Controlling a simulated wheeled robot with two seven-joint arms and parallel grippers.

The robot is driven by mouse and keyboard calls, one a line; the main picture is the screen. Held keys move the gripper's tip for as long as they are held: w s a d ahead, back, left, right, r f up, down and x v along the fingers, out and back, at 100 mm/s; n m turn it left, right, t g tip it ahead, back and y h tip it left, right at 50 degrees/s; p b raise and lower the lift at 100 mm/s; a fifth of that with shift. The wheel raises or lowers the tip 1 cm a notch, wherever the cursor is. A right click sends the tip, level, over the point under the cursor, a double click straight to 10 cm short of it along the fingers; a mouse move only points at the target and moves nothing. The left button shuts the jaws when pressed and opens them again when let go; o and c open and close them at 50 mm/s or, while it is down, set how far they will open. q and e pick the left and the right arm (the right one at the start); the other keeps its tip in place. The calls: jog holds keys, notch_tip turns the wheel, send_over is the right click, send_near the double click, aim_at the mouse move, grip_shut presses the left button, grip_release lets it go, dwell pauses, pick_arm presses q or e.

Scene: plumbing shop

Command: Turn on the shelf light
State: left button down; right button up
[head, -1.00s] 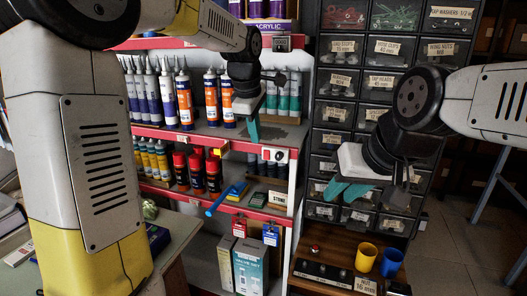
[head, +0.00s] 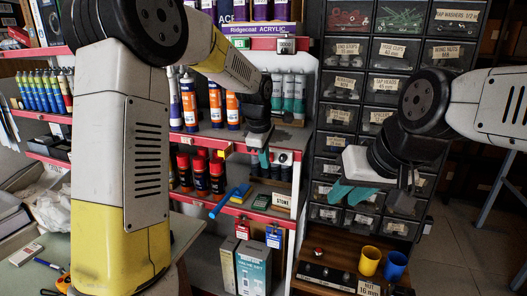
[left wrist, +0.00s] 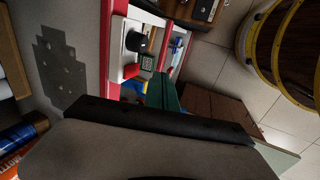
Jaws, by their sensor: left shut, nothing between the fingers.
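A small white switch box (head: 285,158) with a dark knob sits on the red front edge of the middle shelf. My left gripper (head: 264,160) is shut and empty, just left of the box in the head view. Its teal fingers (left wrist: 163,92) point toward the box area in the wrist view; whether they touch it I cannot tell. My right gripper (head: 343,194) is empty, its teal fingertips apart, in front of the drawer cabinet.
Another dark box (head: 286,46) sits on the upper shelf edge. Spray cans (head: 200,175), a blue tool (head: 230,200) and cartridges (head: 232,108) stand or lie on the shelves. A yellow cup (head: 369,261) and a blue cup (head: 394,265) stand below the drawers (head: 340,115).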

pick_arm(q)
jog(key=shift+w+d+f, duration=0.1)
jog(key=shift+w+d, duration=0.15)
jog(key=shift+w, duration=0.4)
jog(key=shift+w+d+f, duration=0.1)
jog(key=shift+w+d, duration=0.1)
jog(key=shift+w, duration=0.45)
jog(key=shift+w, duration=0.2)
jog(key=shift+r, duration=0.1)
jog(key=shift+r, duration=0.7)
